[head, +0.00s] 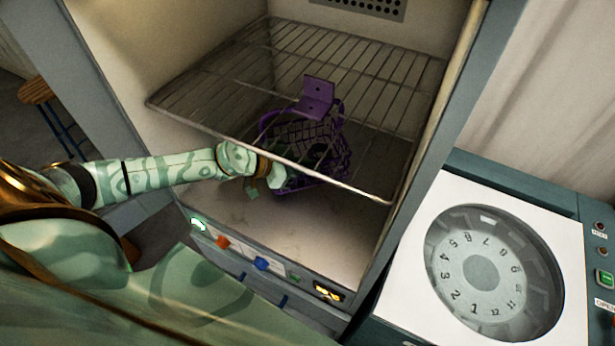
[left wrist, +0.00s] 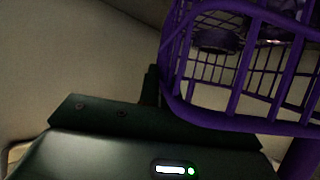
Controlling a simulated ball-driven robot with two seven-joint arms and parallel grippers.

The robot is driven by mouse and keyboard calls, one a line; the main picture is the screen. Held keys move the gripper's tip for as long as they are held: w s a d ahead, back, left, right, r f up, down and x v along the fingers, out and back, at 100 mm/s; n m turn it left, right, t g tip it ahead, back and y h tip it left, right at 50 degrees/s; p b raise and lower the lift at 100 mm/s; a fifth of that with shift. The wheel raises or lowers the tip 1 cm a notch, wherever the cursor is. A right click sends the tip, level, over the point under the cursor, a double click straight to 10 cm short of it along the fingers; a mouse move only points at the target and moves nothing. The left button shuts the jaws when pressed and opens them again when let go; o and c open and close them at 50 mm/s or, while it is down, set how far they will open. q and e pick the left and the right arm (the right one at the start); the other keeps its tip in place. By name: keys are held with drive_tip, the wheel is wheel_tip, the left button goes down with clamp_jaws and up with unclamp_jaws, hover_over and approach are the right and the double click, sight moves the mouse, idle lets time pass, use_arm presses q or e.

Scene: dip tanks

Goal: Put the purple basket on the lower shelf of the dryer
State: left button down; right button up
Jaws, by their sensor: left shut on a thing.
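The purple basket (head: 338,158) is inside the dryer, below the wire shelf (head: 200,92), over the pale dryer floor (head: 330,238). I cannot tell whether its base touches the floor. Its upright purple plate (head: 317,97) overlaps the wire shelf in the head view. My left gripper (head: 265,183) reaches in at the basket's left side and is shut on it; the fingertips are partly hidden. In the left wrist view the basket's purple bars (left wrist: 240,75) fill the right side, close to my dark gripper (left wrist: 150,90). Dark things show inside the basket. My right gripper is not in view.
The wire shelf's front rail runs just above my left gripper and the basket. The dryer's front edge carries colored buttons (head: 262,263). A machine with a numbered round dial (head: 480,285) stands at the right. A wooden stool (head: 38,91) is at the far left.

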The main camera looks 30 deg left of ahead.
sight(307, 185)
use_arm(q)
drive_tip(key=f+b, duration=0.1)
drive_tip(key=f, duration=0.1)
drive_tip(key=f+b, duration=0.2)
drive_tip(key=shift+w+f, duration=0.2)
drive_tip(key=shift+f, duration=0.05)
drive_tip(key=shift+w+r, duration=0.1)
drive_tip(key=shift+r, duration=0.1)
drive_tip(key=c, duration=2)
unclamp_jaws()
drive_tip(key=shift+f, duration=0.2)
drive_tip(key=o, duration=0.4)
